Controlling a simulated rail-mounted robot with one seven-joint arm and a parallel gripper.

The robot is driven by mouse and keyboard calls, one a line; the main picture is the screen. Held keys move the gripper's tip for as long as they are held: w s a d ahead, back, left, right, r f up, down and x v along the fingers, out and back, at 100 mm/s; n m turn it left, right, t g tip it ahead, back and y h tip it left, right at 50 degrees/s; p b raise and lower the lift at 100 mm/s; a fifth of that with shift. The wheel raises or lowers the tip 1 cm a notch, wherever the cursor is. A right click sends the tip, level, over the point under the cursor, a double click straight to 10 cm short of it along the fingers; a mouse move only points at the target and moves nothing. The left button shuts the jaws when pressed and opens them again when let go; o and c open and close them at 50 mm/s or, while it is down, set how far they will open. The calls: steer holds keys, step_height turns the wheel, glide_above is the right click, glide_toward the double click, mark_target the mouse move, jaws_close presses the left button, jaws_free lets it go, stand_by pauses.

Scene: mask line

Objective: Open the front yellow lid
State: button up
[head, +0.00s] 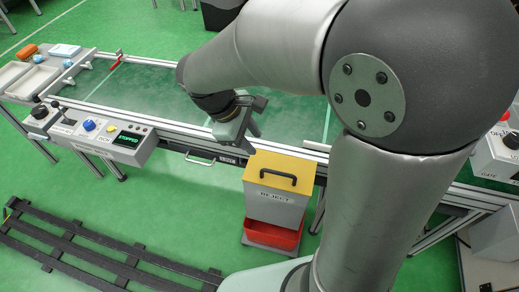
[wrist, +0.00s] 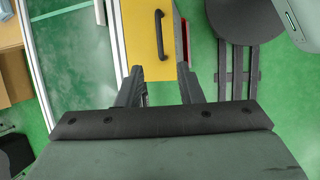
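The yellow lid (head: 284,168) sits closed on top of the grey bin labelled REJECT (head: 275,204), with a black arched handle (head: 278,177) on it. In the wrist view the lid (wrist: 137,30) lies ahead of my gripper, and its handle (wrist: 160,35) runs lengthwise, beyond the fingertips. My gripper (wrist: 160,70) is open and empty, its two fingers apart near the lid's close end. In the head view my gripper (head: 249,116) hangs above the conveyor edge, behind and left of the bin. I cannot tell its exact height above the lid.
A conveyor (head: 154,90) with metal rails runs behind the bin. A control panel (head: 102,131) reading STOPPED is at left. A red tray (head: 272,235) sits low at the bin. A dark slatted rack (head: 90,245) lies front left. My arm covers much of the right side.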

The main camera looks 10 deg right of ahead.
mark_target(281, 173)
steer(key=b+x, duration=0.3)
steer(key=x, duration=1.4)
steer(key=shift+d+f, duration=0.1)
jaws_close()
